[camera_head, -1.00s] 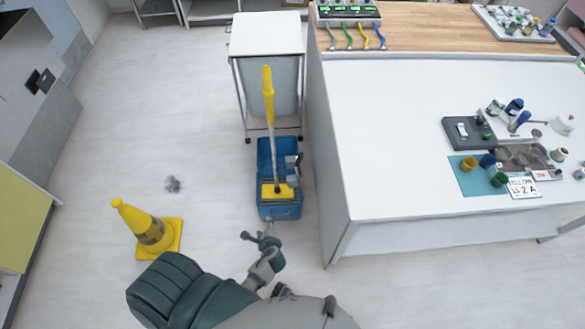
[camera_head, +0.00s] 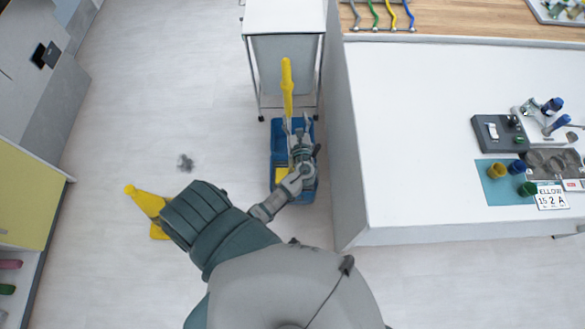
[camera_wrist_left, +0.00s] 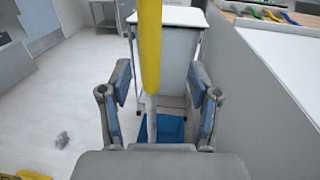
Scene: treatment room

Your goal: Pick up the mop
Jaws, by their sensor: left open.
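The mop (camera_head: 287,82) stands upright with its yellow handle top above the blue bucket (camera_head: 308,190). My left gripper (camera_head: 297,122) is over the bucket, at the mop's handle, and hides part of its shaft in the head view. In the left wrist view the yellow handle (camera_wrist_left: 150,45) and the grey shaft below it run between the two open fingers of my left gripper (camera_wrist_left: 160,95), with a gap on each side. The blue bucket (camera_wrist_left: 165,130) shows below. My right gripper is not in view.
A white cart (camera_head: 285,15) stands behind the bucket. A white counter (camera_head: 415,130) with several small items is close on the right. A yellow cone (camera_head: 147,203) is partly hidden by my arm at left. A grey dirt spot (camera_head: 185,162) lies on otherwise clear floor.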

